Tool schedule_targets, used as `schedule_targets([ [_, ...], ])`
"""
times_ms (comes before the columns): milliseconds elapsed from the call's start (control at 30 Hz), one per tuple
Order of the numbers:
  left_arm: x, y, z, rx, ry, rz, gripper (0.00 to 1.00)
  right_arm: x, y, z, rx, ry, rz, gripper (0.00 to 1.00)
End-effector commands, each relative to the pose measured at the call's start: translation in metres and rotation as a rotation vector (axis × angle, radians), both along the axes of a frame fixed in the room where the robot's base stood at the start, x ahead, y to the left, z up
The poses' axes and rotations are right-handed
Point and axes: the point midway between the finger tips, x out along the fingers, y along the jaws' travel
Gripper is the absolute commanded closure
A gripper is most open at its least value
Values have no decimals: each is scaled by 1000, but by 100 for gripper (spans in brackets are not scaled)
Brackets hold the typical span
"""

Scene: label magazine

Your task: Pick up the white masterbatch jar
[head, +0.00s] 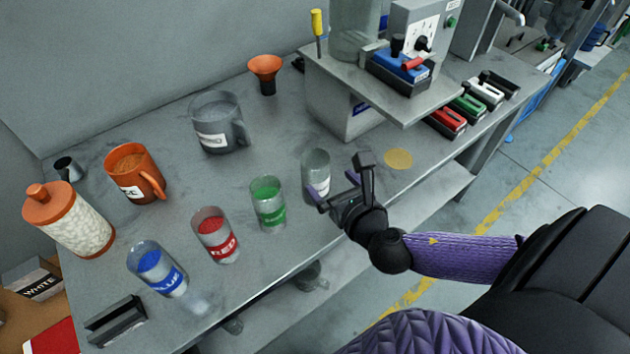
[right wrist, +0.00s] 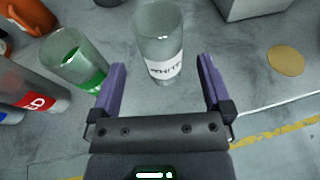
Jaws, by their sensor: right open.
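The white masterbatch jar (head: 315,172) is a clear glass with a white label, upright on the grey bench near its front edge. In the right wrist view the jar (right wrist: 158,45) shows its label reading WHITE, ahead of the fingertips and between their lines. My right gripper (head: 340,182) is open and empty, just right of the jar in the head view. Its two purple fingers (right wrist: 162,75) are spread wide in the wrist view. The gripper hides a little of the jar's right side in the head view. My left gripper is not in view.
The green jar (head: 268,204) stands close left of the white one, then the red jar (head: 217,236) and blue jar (head: 157,268). A grey pitcher (head: 218,125) and orange pitcher (head: 134,174) stand behind. A machine base (head: 345,105) is behind right. A yellow disc (head: 398,159) lies right.

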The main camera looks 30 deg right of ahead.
Motion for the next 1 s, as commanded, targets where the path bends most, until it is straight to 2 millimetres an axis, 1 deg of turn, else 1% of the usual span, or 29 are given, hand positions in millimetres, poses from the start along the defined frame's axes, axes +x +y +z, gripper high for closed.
schedule_targets([
  [33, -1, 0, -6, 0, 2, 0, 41, 9, -1, -5, 3, -2, -4, 0],
  [167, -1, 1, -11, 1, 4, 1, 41, 28, -3, -8, 5, -3, -6, 0],
  [267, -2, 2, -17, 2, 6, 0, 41, 50, -4, -9, 9, -4, -7, 0],
  [333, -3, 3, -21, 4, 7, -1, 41, 62, -6, -13, 9, -1, -9, 0],
  [433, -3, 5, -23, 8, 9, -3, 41, 71, -6, -15, 9, 1, -7, 0],
  [633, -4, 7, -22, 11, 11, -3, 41, 71, -7, -14, 11, 2, -7, 0],
  [667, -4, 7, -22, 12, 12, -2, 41, 71, -6, -14, 11, 2, -7, 6],
  [700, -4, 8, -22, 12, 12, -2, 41, 71, -6, -14, 10, 2, -8, 15],
  [767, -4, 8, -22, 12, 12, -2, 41, 71, -7, -14, 10, 2, -8, 28],
  [800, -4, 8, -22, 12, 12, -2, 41, 71, -7, -14, 10, 2, -8, 36],
  [867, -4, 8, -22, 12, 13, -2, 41, 71, -7, -14, 10, 2, -8, 49],
  [900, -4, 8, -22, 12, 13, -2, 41, 71, -7, -14, 10, 2, -8, 57],
  [967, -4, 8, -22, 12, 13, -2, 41, 71, -7, -14, 10, 2, -8, 70],
  [1000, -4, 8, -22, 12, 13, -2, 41, 71, -7, -14, 10, 2, -8, 78],
])
